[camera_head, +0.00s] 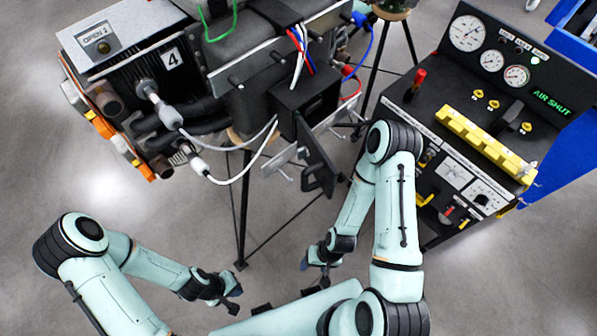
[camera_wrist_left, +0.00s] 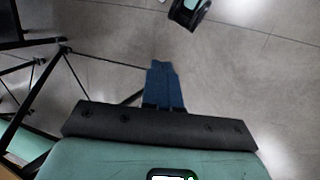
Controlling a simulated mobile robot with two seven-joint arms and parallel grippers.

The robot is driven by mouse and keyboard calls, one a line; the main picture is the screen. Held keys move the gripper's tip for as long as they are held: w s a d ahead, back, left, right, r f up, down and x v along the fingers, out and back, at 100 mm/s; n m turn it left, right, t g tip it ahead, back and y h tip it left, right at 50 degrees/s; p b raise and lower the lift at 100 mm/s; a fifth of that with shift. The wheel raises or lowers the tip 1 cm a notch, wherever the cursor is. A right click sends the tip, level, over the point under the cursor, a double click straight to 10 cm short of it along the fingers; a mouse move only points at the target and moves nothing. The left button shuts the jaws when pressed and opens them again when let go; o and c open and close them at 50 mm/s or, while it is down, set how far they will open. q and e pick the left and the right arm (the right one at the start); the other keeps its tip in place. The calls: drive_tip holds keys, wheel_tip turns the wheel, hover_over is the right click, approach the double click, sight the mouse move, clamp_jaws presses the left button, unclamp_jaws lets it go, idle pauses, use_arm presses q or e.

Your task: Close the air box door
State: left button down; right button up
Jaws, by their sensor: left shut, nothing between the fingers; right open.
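The air box (camera_head: 306,94) is a black box on the side of the turbine, in the upper middle of the head view. Its black door (camera_head: 316,158) stands open, jutting down from the box toward my arms. My left gripper (camera_head: 232,290) is in the lower middle of the head view, well below and left of the door, shut and empty. Its closed blue fingers (camera_wrist_left: 163,82) show over bare floor in the left wrist view. My right gripper (camera_head: 317,268) is below the door, apart from it, open and empty. The door does not show in the left wrist view.
The turbine (camera_head: 150,80) rests on a stand with thin black legs (camera_head: 243,210). White hoses (camera_head: 240,176) hang left of the door. A black control panel (camera_head: 470,120) with gauges stands at the right. The floor between my arms is mostly clear.

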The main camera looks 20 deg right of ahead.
use_arm(q)
drive_tip(key=w+d+r+h+b, duration=0.3)
drive_tip(key=w+r+h, duration=0.15)
drive_tip(key=r, duration=0.55)
drive_tip(key=w+d+r+h+b, duration=0.3)
drive_tip(key=w+r, duration=0.3)
drive_tip(key=r, duration=0.4)
wheel_tip(320, 180, up, 20)
drive_tip(key=d+m+h+b, duration=0.1)
drive_tip(key=m+h+b, duration=0.2)
drive_tip(key=m+h, duration=0.3)
drive_tip(key=s+d+n+p, duration=0.1)
drive_tip(key=d+p, duration=0.1)
drive_tip(key=d, duration=1.2)
drive_tip(key=shift+r+h, duration=0.15)
drive_tip(key=shift+h, duration=0.3)
use_arm(e)
drive_tip(key=s+f, duration=0.5)
drive_tip(key=f, duration=0.4)
drive_tip(key=shift+g, duration=0.3)
use_arm(q)
drive_tip(key=shift+s+d, duration=0.1)
use_arm(e)
drive_tip(key=shift+s+f, duration=0.15)
